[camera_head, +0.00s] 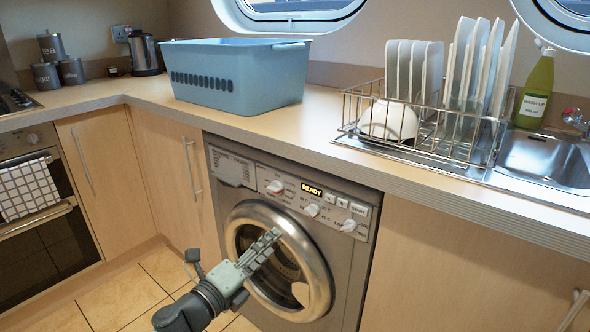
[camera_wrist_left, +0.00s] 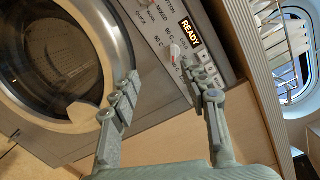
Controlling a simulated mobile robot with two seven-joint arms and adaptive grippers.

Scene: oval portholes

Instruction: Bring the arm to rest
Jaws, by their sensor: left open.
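My left gripper (camera_head: 268,246) is in front of the washing machine (camera_head: 345,262), near its round door (camera_head: 318,262). Its two fingers are spread apart and empty, as the left wrist view also shows (camera_wrist_left: 165,78). In the head view the fingers overlap the door's glass; I cannot tell whether they touch it. The door looks shut, and its display reads READY. Part of the door is hidden behind my gripper. My right gripper is not in view.
A blue basket (camera_head: 240,85) stands on the counter (camera_head: 310,120) above the machine. A wire dish rack (camera_head: 425,125) with plates and a bowl, a green bottle (camera_head: 536,92) and a sink (camera_head: 550,158) are to the right. An oven (camera_head: 38,240) is at left; tiled floor (camera_head: 120,290) is clear.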

